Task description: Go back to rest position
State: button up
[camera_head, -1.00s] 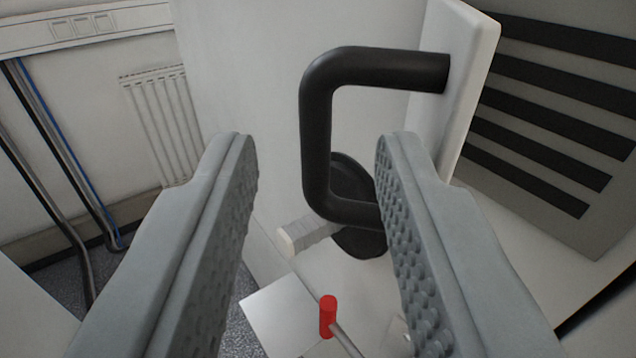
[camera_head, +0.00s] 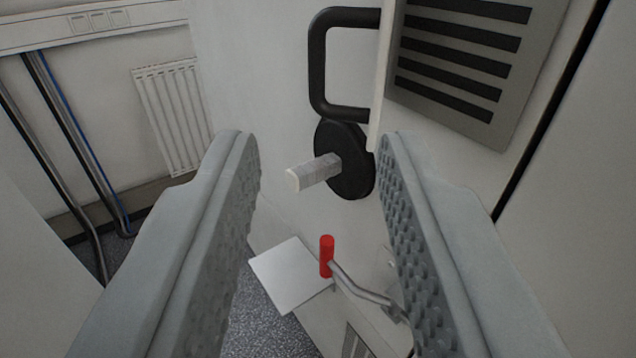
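My gripper (camera_head: 312,150) shows as two grey textured fingers, left and right in the picture. They are wide apart with nothing held between them. A black U-shaped handle (camera_head: 318,65) on the white cabinet door (camera_head: 384,85) stands ahead and above the fingertips, apart from them. Below it is a round black disc (camera_head: 352,180) with a light grey stub (camera_head: 315,172) sticking out toward the left. No rest position is marked in view.
A red-tipped lever (camera_head: 327,256) on a bent metal rod stands low in the middle, beside a light flat plate (camera_head: 291,274). A slotted grey panel (camera_head: 460,62) is at upper right. A radiator (camera_head: 174,117) and wall pipes (camera_head: 62,125) are at left.

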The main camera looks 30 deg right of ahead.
jog(key=s+d+r+n+t+y, duration=0.25)
jog(key=s+d+r, duration=0.3)
jog(key=s, duration=0.45)
jog(key=s+d+r+n+t+y, duration=0.1)
jog(key=s+d+r+t+y, duration=0.3)
jog(key=s+d, duration=0.45)
jog(key=s+d+f+n+g+y, duration=0.1)
jog(key=s+d+f+g, duration=0.1)
jog(key=s+f, duration=0.7)
jog(key=s+d+f+n+g+y, duration=0.1)
jog(key=s+d+f, duration=0.3)
jog(key=s+f, duration=0.5)
jog(key=s+g, duration=0.1)
jog(key=s, duration=0.7)
jog(key=shift+s+f+n+y, duration=0.25)
jog(key=shift+f+n+y, duration=0.1)
